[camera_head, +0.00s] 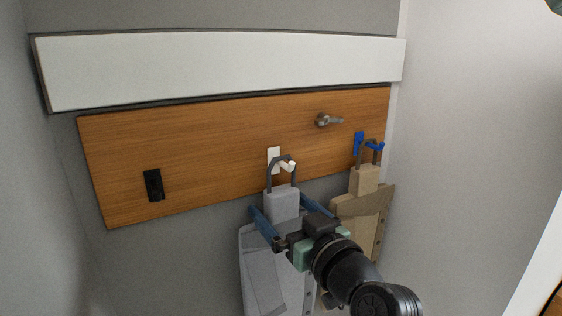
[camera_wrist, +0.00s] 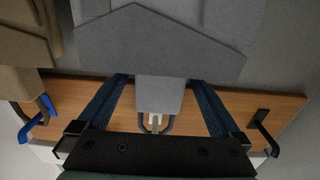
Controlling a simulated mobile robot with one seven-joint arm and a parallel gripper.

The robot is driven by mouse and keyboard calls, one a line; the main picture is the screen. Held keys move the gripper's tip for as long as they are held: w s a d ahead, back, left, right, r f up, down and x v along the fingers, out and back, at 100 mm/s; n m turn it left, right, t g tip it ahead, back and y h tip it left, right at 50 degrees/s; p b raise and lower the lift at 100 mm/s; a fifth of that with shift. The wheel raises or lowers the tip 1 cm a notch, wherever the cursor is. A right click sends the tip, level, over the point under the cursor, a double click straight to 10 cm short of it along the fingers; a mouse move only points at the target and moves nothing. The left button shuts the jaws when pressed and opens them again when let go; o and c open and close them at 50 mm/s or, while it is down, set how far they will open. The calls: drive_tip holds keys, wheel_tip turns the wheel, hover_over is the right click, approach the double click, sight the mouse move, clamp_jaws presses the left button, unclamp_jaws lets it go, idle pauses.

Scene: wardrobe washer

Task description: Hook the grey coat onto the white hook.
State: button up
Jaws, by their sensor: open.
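The grey coat (camera_head: 262,265) hangs below the wooden board, with a grey block and dark loop at its top. The loop shows at the white hook (camera_head: 273,157) and appears to be around its peg. In the wrist view the grey coat (camera_wrist: 150,40) fills the top middle, and the white hook (camera_wrist: 155,121) shows inside the loop. My gripper (camera_head: 279,203) is open, its blue fingers on either side of the coat's grey block. In the wrist view my gripper (camera_wrist: 158,82) shows gaps between both fingers and the block.
A tan coat (camera_head: 365,215) hangs close on the right at a blue hook (camera_head: 359,143). A black hook (camera_head: 153,185) on the left of the wooden board (camera_head: 215,130) is bare. A metal knob (camera_head: 323,120) sticks out above. A side wall stands at the right.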

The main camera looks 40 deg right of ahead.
drive_tip(key=b+v, duration=0.4)
drive_tip(key=v, duration=0.8)
